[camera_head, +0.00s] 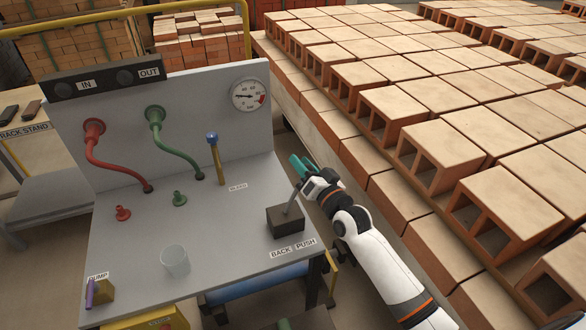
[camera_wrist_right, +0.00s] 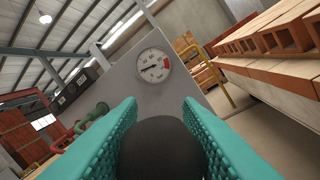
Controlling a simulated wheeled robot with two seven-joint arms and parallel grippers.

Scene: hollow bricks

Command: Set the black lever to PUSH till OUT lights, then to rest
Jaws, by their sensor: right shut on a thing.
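The black lever rises from a dark box (camera_head: 285,220) at the right front of the grey bench. Its shaft (camera_head: 291,204) leans up and to the right, toward the PUSH side. My right gripper (camera_head: 301,168) is shut on the lever's top. The round black knob (camera_wrist_right: 162,150) shows between the teal fingers in the right wrist view. The BACK and PUSH labels (camera_head: 293,249) lie in front of the box. The lamp panel (camera_head: 105,79) carries IN and OUT labels, and both lamps look dark. My left gripper is not in view.
A pressure gauge (camera_head: 249,95) is on the upright panel. Red (camera_head: 108,162) and green (camera_head: 178,148) hoses, a blue-topped bleed lever (camera_head: 214,158) and a clear cup (camera_head: 175,261) are on the bench. Stacked hollow bricks (camera_head: 430,160) fill the right side, close to my right arm.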

